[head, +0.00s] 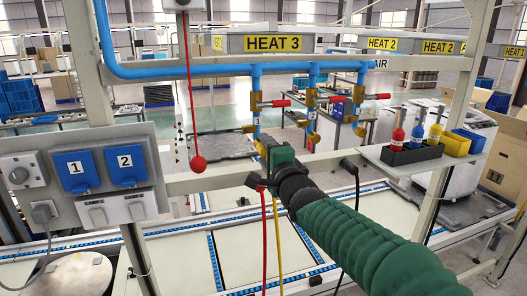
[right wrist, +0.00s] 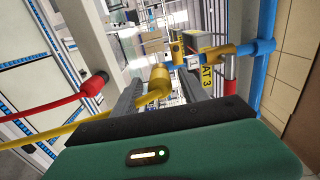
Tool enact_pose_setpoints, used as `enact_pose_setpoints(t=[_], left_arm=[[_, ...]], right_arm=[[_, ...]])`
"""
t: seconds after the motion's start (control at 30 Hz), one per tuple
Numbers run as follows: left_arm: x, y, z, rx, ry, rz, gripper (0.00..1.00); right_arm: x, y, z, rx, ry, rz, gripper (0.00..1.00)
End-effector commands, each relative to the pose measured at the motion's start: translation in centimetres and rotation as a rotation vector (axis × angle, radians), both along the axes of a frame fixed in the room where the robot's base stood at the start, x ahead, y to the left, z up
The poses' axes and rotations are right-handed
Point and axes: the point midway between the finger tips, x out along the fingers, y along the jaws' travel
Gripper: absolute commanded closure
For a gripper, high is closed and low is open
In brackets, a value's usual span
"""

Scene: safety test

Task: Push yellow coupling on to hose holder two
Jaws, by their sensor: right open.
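My right gripper (head: 265,147) reaches forward from the lower right to the rail below the pipe valves. In the right wrist view its two dark fingers stand apart (right wrist: 158,92). The yellow coupling (right wrist: 160,76) shows between and just beyond the fingers, with the yellow hose (right wrist: 55,131) running from it to the lower left. It appears close to a brass valve (right wrist: 177,48) on the blue pipe; whether they are joined I cannot tell. In the head view the yellow hose (head: 279,245) hangs below my gripper. No holder is readable as number two. My left gripper is out of view.
A red hose (head: 263,240) hangs beside the yellow one; its end (right wrist: 95,84) sits at the rail. A black hose end (head: 348,166) is farther right. Several valves with red handles (head: 280,103) hang from the blue pipe (head: 190,70). Bottles (head: 398,136) stand on the right shelf.

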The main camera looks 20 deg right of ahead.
Motion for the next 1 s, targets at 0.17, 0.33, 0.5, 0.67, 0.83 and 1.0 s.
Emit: enact_pose_setpoints(t=[0.17, 0.33, 0.5, 0.67, 0.83, 1.0], left_arm=[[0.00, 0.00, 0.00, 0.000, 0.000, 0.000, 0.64], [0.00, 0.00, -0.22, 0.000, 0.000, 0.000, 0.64], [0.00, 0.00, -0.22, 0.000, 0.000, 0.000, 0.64], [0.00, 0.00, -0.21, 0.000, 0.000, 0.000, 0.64], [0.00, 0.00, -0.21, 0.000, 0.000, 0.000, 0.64], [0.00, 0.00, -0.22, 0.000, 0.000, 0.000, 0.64]], right_arm=[[0.01, 0.03, 0.00, 0.000, 0.000, 0.000, 0.49], [0.03, 0.01, -0.12, 0.000, 0.000, 0.000, 0.49], [0.02, 0.06, -0.04, 0.000, 0.000, 0.001, 0.49], [0.00, 0.05, -0.03, 0.000, 0.000, 0.001, 0.62], [0.01, 0.04, -0.04, 0.000, 0.000, 0.001, 0.84], [0.01, 0.04, -0.06, 0.000, 0.001, 0.001, 1.00]])
